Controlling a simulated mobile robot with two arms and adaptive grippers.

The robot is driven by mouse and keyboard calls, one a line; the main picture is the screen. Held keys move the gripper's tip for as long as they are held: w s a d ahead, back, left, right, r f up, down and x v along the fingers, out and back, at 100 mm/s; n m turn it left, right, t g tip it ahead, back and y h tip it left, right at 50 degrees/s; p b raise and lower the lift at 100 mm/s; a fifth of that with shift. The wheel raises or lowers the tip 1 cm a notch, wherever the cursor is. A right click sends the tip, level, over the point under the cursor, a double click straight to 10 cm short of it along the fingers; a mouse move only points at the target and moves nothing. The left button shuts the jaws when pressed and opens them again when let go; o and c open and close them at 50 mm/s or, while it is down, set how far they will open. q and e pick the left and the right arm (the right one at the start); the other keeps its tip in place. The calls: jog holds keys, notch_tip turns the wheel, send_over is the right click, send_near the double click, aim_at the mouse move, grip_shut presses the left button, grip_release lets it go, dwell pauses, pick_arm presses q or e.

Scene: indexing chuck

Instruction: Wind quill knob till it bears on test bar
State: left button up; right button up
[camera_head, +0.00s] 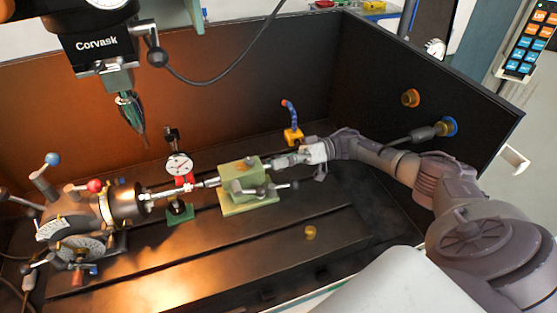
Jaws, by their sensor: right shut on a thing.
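The test bar (165,190) is a thin bright rod reaching from the chuck (128,203) at the left toward the green tailstock (243,175). The tailstock's point lies close to the bar's right end; I cannot tell whether they touch. My right gripper (282,161) comes in from the right and is shut at the tailstock's right end, where the quill knob is. The fingers mostly hide the knob. My left gripper is not in view.
A dial gauge (179,165) on a green-based stand is beside the bar. A lever (285,186) sticks out at the tailstock's front. A blue-orange nozzle (291,122) stands behind my gripper. The Corvask machine head (95,45) hangs above left. The bed's front is mostly clear.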

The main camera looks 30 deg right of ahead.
jog(key=shift+f+m, duration=0.1)
jog(key=shift+m, duration=0.3)
jog(key=o, duration=1.1)
jog(key=shift+o, duration=0.2)
jog(key=v, duration=0.7)
jog(key=shift+d, duration=0.25)
jog(key=shift+s, duration=0.1)
